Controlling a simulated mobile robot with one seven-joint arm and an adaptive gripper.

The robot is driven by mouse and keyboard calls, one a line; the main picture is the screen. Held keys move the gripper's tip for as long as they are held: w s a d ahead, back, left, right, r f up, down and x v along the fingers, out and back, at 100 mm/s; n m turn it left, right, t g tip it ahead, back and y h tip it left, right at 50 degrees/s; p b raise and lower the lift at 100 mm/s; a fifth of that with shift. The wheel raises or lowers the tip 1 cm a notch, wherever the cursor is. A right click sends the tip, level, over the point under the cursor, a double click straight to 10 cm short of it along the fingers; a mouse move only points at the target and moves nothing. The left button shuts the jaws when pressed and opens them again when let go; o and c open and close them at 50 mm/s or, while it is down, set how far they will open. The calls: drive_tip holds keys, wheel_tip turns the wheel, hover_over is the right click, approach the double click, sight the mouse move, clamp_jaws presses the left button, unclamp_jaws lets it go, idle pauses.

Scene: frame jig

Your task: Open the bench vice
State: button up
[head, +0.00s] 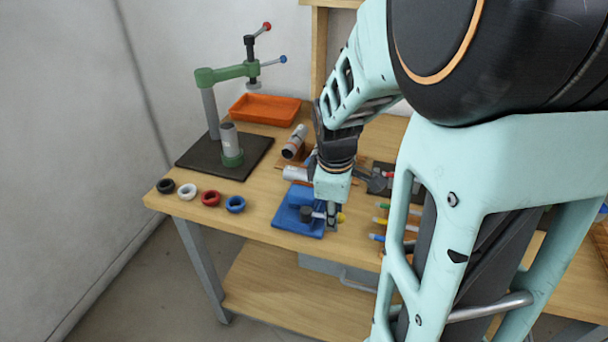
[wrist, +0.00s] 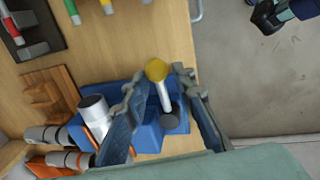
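The blue bench vice (head: 284,212) sits near the front edge of the wooden bench, and it also shows in the wrist view (wrist: 148,134). Its handle bar has a yellow knob (wrist: 157,70) at one end and a dark end (wrist: 168,121) at the other. A pale grey cylinder (wrist: 96,112) lies at the vice's left side in the wrist view; whether the jaws grip it is unclear. My gripper (wrist: 161,78) is open, with one finger on each side of the handle bar. Contact cannot be told. In the head view, my gripper (head: 332,212) points down over the vice's right side and partly hides it.
Several coloured rings (head: 211,198) lie left of the vice. A green press (head: 232,72) and an orange tray (head: 265,108) stand behind. Coloured-handled tools (head: 385,221) lie close on the right. The bench's front edge is near the vice.

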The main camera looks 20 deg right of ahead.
drive_tip(key=shift+o, duration=0.4)
drive_tip(key=shift+w, duration=0.1)
drive_tip(key=shift+w+a+r, duration=0.15)
drive_tip(key=shift+a, duration=0.05)
